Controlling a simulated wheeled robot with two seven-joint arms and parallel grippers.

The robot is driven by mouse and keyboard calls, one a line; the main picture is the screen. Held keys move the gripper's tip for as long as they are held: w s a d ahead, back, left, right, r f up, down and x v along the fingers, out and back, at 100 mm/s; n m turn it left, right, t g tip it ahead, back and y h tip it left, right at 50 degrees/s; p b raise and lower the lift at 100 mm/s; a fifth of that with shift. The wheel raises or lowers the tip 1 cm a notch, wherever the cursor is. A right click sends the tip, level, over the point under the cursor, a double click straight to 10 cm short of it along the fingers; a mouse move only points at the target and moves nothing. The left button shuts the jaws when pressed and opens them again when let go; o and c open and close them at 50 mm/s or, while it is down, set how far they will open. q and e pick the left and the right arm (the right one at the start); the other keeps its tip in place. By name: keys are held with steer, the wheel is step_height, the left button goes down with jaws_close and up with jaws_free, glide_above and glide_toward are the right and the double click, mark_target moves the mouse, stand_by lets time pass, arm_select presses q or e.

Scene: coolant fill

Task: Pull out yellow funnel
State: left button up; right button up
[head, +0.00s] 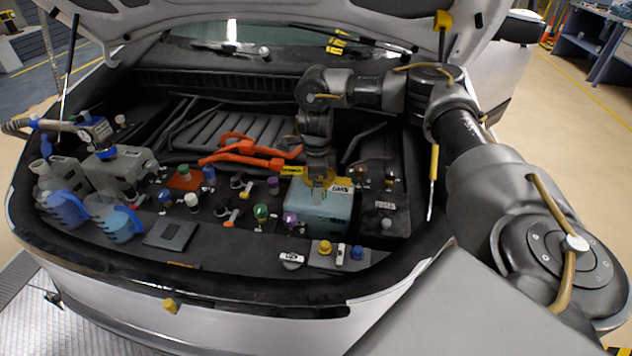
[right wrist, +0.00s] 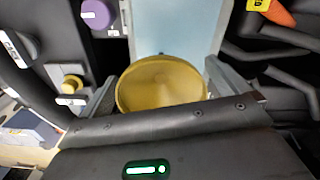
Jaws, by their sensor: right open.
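The yellow funnel (head: 322,181) sits at the top of a pale blue tank (head: 318,213) in the engine bay, partly hidden by my right gripper (head: 318,187). In the right wrist view the funnel (right wrist: 162,84) shows as a round yellow bowl in front of the pale blue tank top (right wrist: 172,28). My right gripper (right wrist: 160,88) is open, with one finger on each side of the bowl. I cannot tell whether the fingers touch its rim. The funnel's stem is hidden. My left gripper is not in view.
Several coloured caps stand around the tank, including a purple one (head: 290,219) and a green one (head: 261,213). An orange-red hose part (head: 240,152) lies behind. Blue-tinted jugs (head: 65,207) stand at the left. The raised hood (head: 240,12) hangs overhead.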

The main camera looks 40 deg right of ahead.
steer(key=shift+c, duration=0.4)
steer(key=c, duration=0.7)
steer(key=shift+o, duration=1.3)
steer(key=shift+c, duration=1.4)
steer(key=shift+r+p, duration=0.35)
steer(key=shift+p, duration=0.05)
steer(key=shift+r+p, duration=2.35)
steer(key=shift+p, duration=0.15)
